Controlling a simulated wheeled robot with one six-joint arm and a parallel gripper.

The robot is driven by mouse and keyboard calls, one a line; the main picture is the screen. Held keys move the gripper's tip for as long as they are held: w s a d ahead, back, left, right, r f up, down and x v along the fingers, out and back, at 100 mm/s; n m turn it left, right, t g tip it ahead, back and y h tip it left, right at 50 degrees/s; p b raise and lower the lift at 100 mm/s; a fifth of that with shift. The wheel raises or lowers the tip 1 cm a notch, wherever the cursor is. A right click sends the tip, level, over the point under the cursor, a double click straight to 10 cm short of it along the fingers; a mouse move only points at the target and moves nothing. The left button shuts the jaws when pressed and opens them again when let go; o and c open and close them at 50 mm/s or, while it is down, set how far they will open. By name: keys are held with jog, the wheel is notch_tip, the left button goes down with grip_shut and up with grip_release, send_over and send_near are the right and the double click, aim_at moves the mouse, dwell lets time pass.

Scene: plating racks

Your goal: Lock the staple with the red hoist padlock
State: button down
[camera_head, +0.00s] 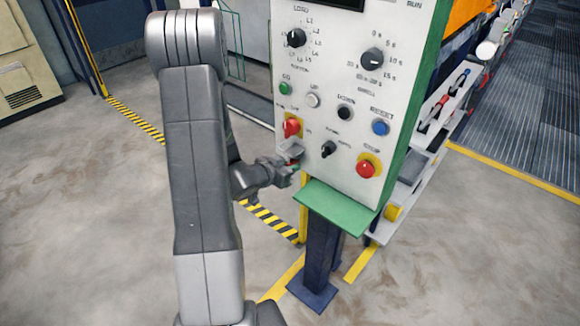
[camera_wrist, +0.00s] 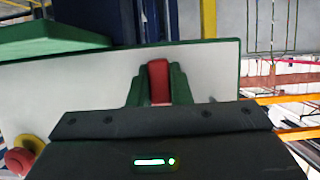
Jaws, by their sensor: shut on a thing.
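In the wrist view, the green fingers of my gripper (camera_wrist: 158,92) are shut on a red block-shaped thing, the red padlock (camera_wrist: 158,72). The panel face lies close behind it. The padlock's shackle is hidden, and I cannot make out the staple in either view. I cannot tell whether the padlock touches the panel.
The white panel (camera_head: 340,90) carries several knobs and buttons, with a red stop button (camera_head: 366,168) at lower right. A green shelf (camera_head: 335,209) juts out below, on a blue post (camera_head: 320,255). A rack (camera_head: 440,130) stands right. The floor at left is clear.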

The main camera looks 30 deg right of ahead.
jog(key=shift+r, duration=0.25)
jog(key=shift+f, duration=0.4)
jog(key=c, duration=1.3)
grip_release()
jog(key=shift+o, duration=0.2)
jog(key=v, duration=1.3)
jog(key=shift+s+a+r, duration=0.2)
jog(key=shift+s+a, duration=0.05)
jog(key=shift+a, duration=0.05)
jog(key=shift+d, duration=0.1)
